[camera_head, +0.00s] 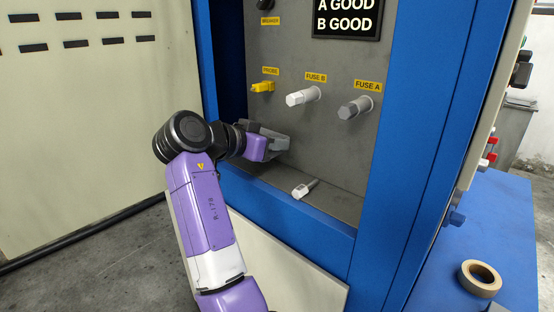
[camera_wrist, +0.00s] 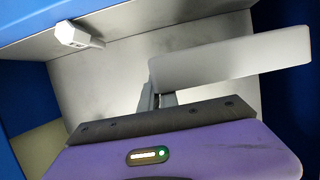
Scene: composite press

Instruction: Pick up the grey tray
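No separate grey tray shows clearly. The grey ledge (camera_head: 335,203) at the bottom of the cabinet recess is a flat grey surface. My gripper (camera_head: 276,143) is in the recess, above the ledge and in front of the grey panel. In the wrist view, a pale grey flat plate (camera_wrist: 235,62) stands just past the purple gripper body, by the narrow grey finger parts (camera_wrist: 158,98). I cannot tell whether this plate is part of my gripper or a held tray. The finger gap is hidden in the head view.
A loose white-and-grey fuse (camera_head: 304,188) lies on the ledge, right of my gripper. A blue frame (camera_head: 385,170) bounds the recess. A tape roll (camera_head: 480,278) lies at right.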

